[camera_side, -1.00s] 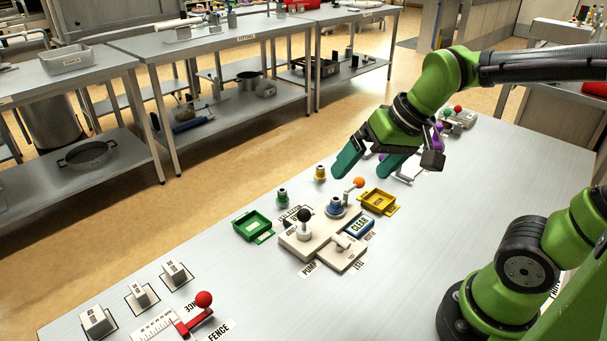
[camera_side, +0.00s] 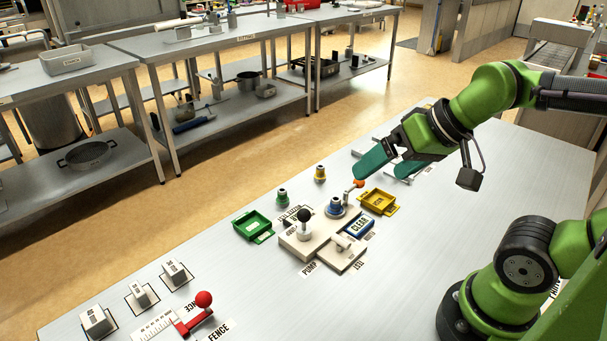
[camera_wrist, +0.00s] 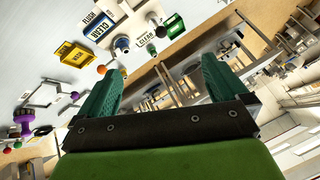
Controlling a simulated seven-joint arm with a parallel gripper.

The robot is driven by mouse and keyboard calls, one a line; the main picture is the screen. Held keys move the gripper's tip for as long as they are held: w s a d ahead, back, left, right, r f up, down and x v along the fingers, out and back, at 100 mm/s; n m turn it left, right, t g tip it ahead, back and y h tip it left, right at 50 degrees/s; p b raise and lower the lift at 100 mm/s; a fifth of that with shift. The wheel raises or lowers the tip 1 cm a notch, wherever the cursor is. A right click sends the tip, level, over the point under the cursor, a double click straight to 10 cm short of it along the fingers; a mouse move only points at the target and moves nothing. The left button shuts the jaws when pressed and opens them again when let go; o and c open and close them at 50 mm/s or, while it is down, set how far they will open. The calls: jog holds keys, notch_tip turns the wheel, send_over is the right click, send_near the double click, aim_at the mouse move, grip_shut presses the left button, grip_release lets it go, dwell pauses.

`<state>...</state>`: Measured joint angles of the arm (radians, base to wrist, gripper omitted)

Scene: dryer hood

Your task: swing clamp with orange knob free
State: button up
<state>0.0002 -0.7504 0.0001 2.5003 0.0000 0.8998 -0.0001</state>
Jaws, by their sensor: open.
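The clamp's orange knob (camera_side: 358,183) sits at the end of a short arm on the blue-and-white fitting (camera_side: 337,207), on the cream base plate. The knob also shows in the wrist view (camera_wrist: 101,69), at the left finger's upper edge. My gripper (camera_side: 388,168) is open and empty. Its teal fingers are above the table, behind and to the right of the knob, with the left finger close to it in the side view. I cannot tell whether that finger touches the knob.
A yellow tray (camera_side: 378,201) stands right of the clamp and a green tray (camera_side: 253,226) left of it. A black-knobbed lever (camera_side: 304,215) and a blue CLEAR block (camera_side: 358,226) are close in front. A red-knobbed fence lever (camera_side: 203,299) stands front left.

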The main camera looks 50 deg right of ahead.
jog(key=shift+c, duration=0.8)
jog(key=shift+w+d+f, duration=0.1)
jog(key=shift+d+f, duration=0.1)
jog(key=shift+f, duration=0.05)
jog(key=shift+c, duration=1.1)
jog(key=w+d+m+g, duration=0.1)
jog(key=w+d, duration=0.1)
jog(key=w+d+f+m, duration=0.1)
jog(key=w+d+m, duration=0.1)
jog(key=d, duration=0.1)
jog(key=w+d+m+g+h, duration=0.1)
jog(key=w+d, duration=0.2)
jog(key=shift+f+m+g, duration=0.3)
jog(key=shift+f, duration=0.05)
jog(key=c, duration=0.4)
jog(key=m+g, duration=0.2)
jog(key=m, duration=0.5)
send_over(357, 184)
jog(key=s+d, duration=0.2)
jog(key=s, duration=0.1)
jog(key=x, duration=0.2)
jog(key=shift+h, duration=0.3)
jog(key=x, duration=1)
jog(key=s+x, duration=0.1)
jog(key=x, duration=0.4)
jog(key=shift+f, duration=0.3)
jog(key=shift+c, duration=0.3)
grip_shut()
